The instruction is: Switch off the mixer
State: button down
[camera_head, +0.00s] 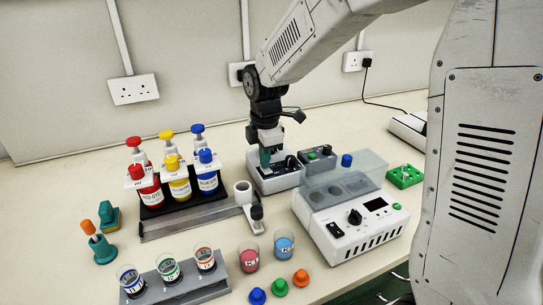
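My gripper (266,157) points down over the small white box-shaped device (277,183) at the back middle of the bench. Its tip is at or just above the left part of that device's top; I cannot tell whether they touch. The device has a dark control panel (291,163) on its right part. The gripper hides part of the top. A teal piece shows at the gripper's tip; I cannot tell whether it is a finger or a held thing, nor whether the gripper is open or shut. No readable label shows which device is the mixer.
A larger white device (352,245) with a clear lid, knob and display stands to the right. Behind it is a dark-topped box (318,157) with a green button. Red, yellow and blue bottles (178,183) stand left. Cups and coloured caps (279,287) are in front.

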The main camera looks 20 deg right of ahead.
aim_at(269, 171)
jog(key=shift+s+f, duration=0.3)
jog(key=shift+s+d, duration=0.1)
jog(key=shift+s, duration=0.6)
jog(key=shift+r, duration=0.1)
notch_tip(269, 171, up, 14)
jog(key=shift+s+r, duration=0.15)
jog(key=shift+r, duration=0.05)
jog(key=shift+t, duration=0.4)
jog(key=f, duration=0.4)
jog(key=w+f, duration=0.1)
jog(key=f, duration=0.4)
jog(key=w+f, duration=0.1)
jog(key=f, duration=0.3)
jog(key=shift+f, duration=0.4)
